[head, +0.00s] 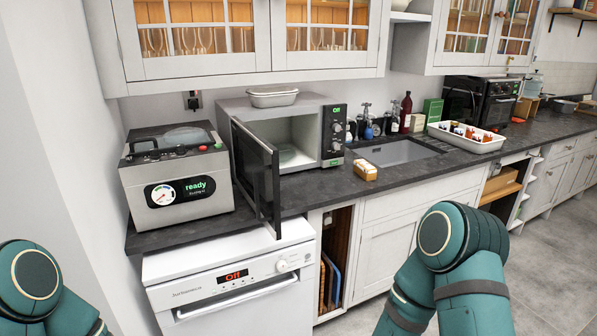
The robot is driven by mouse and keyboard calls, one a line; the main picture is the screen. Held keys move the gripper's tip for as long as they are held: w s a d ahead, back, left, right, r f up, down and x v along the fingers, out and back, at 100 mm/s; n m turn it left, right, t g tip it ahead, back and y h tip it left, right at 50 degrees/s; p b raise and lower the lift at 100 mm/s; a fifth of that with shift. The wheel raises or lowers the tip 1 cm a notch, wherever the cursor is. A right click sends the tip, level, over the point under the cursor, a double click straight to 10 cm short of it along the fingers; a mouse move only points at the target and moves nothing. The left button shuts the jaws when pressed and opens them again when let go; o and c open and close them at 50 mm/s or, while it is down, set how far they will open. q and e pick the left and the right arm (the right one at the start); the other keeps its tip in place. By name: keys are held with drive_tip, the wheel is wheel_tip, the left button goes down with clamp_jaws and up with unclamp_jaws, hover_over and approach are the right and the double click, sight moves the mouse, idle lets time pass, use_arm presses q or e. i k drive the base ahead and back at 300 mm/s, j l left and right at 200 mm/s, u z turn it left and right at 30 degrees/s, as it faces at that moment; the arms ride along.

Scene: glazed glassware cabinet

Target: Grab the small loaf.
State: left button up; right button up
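Only teal links of my two arms show, at the lower left and lower right. Both grippers are out of view.
The microwave (335,130) has its door (256,175) swung out over the counter, left of the loaf. A sink (398,152), a white tray of small jars (484,143) and bottles lie to the right. A vacuum sealer-like machine (175,178) stands left. Glazed cabinets (200,40) hang above.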

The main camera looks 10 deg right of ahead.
sight(366, 170)
drive_tip(key=i+l+z, duration=0.1)
drive_tip(key=z, duration=0.35)
drive_tip(key=i+z, duration=0.15)
drive_tip(key=z, duration=0.3)
drive_tip(key=i+z, duration=0.2)
drive_tip(key=i, duration=0.25)
drive_tip(key=i+j+z, duration=0.1)
drive_tip(key=i+z, duration=0.15)
drive_tip(key=i, duration=0.15)
drive_tip(key=i+j+z, duration=0.2)
drive_tip(key=i, duration=0.2)
